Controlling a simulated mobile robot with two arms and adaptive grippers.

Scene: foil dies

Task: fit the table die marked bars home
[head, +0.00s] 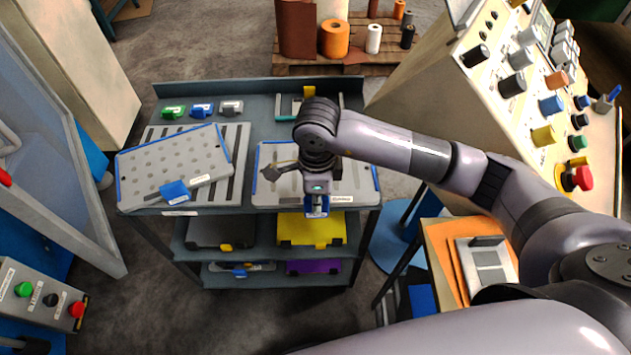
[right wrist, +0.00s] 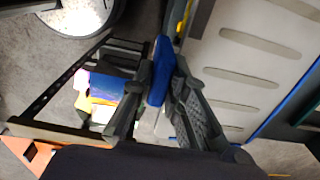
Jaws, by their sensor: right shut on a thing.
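The die with long bar-shaped slots (head: 358,183) lies on the right half of the cart's top. It is pale grey with blue edges; its slots also show in the right wrist view (right wrist: 247,65). My right gripper (head: 317,203) is over its near edge, pointing down. In the right wrist view the two dark fingers (right wrist: 160,92) are shut on a blue handle (right wrist: 161,70) beside the slotted plate. My right arm hides the middle of this die. Whether it sits flush cannot be told. My left gripper is not in view.
A dotted die (head: 190,160) with a blue handle lies skewed over a slotted surface at left. Green, blue and grey small blocks stand behind it. Lower shelves hold a yellow die (head: 312,229) and others. A control console (head: 500,70) stands at right, a cabinet at left.

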